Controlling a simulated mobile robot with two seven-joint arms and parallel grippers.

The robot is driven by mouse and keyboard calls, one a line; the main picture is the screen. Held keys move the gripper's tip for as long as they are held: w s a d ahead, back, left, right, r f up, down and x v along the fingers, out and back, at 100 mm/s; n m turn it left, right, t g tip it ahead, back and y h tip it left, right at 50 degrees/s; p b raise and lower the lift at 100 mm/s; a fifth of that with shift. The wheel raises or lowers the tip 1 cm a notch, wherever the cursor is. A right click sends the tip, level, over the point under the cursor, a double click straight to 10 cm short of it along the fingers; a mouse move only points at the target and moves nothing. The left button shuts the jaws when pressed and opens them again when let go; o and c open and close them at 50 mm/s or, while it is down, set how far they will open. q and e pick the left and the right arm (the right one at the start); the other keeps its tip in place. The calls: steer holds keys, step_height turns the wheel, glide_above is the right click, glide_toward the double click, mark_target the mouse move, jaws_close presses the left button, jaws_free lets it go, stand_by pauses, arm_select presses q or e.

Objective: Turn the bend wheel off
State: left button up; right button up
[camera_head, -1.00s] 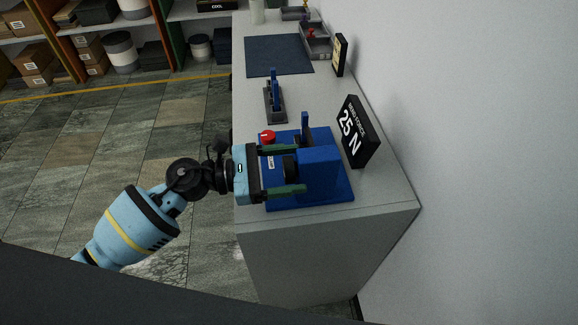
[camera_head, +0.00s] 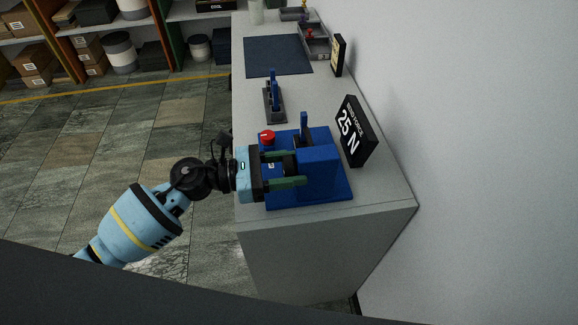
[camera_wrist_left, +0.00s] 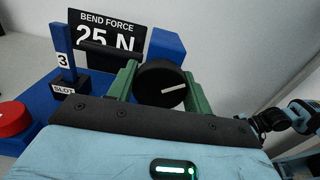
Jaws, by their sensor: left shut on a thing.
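The bend wheel (camera_wrist_left: 160,86) is a black knob with a white line on its face, on the front of a blue press (camera_head: 322,170). In the left wrist view the white line lies near level, its right end slightly higher. My left gripper (camera_head: 298,168), with green fingers, is shut on the wheel, one finger on each side. In the head view the fingers partly hide the wheel. A black sign (camera_head: 357,130) behind the press reads "BEND FORCE 25 N". My right gripper is not in view.
A red knob (camera_head: 267,137) sits on the press's left corner. An upright blue lever (camera_head: 304,125) marked 3 rises beside a "SLOT" label. Further back are a blue lever stand (camera_head: 274,98), a dark mat (camera_head: 279,55) and grey trays (camera_head: 316,42). A wall bounds the right.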

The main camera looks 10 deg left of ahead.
arm_select(q)
steer(key=shift+r+n, duration=0.1)
steer(key=shift+n, duration=0.9)
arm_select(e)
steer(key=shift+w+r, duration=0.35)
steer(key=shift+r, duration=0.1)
arm_select(q)
steer(key=o, duration=1)
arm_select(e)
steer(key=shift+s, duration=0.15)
arm_select(q)
steer(key=shift+a, duration=0.1)
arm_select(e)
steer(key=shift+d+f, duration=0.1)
arm_select(q)
steer(key=shift+s+a+f, duration=0.1)
steer(key=shift+a+f, duration=0.1)
steer(key=shift+b+v, duration=0.8)
steer(key=shift+v, duration=2.8)
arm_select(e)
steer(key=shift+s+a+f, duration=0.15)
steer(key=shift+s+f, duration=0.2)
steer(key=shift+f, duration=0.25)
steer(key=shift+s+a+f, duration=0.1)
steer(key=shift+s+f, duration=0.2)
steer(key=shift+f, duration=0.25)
